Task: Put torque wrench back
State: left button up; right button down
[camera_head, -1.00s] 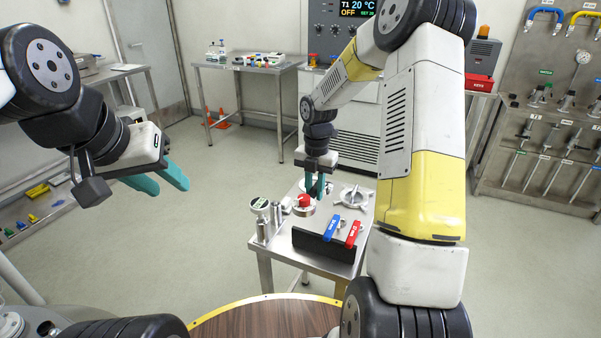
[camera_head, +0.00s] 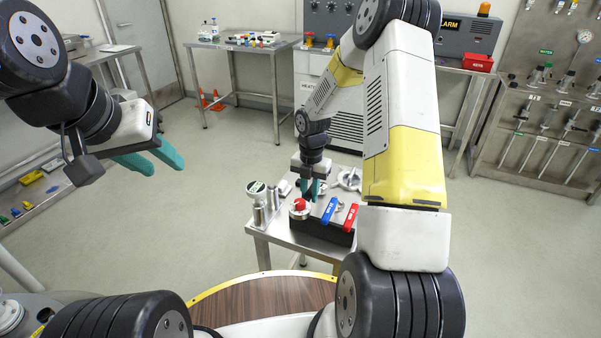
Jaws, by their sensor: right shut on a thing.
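My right gripper (camera_head: 311,192) is over the small steel table (camera_head: 283,236). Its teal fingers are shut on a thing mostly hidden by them. A round metal piece with a red top (camera_head: 299,207) sits just in front of the fingertips and appears to be part of, or joined to, what they hold. It overlaps the left end of a black block in the picture. I cannot make out a torque wrench shape there. My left gripper (camera_head: 150,160) is at the left, well away from the table, with its two teal fingers apart and empty.
The table also bears a blue handle (camera_head: 330,210), a red handle (camera_head: 351,217), the black block (camera_head: 325,231), a star-shaped metal part (camera_head: 350,179) and metal cylinders (camera_head: 259,214). A tool rack (camera_head: 485,188) with several long tools stands at right. The floor between is clear.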

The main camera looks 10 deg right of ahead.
jog(key=shift+f, duration=0.4)
dwell(0.7)
jog(key=c, duration=1.2)
grip_release()
jog(key=shift+r, duration=3)
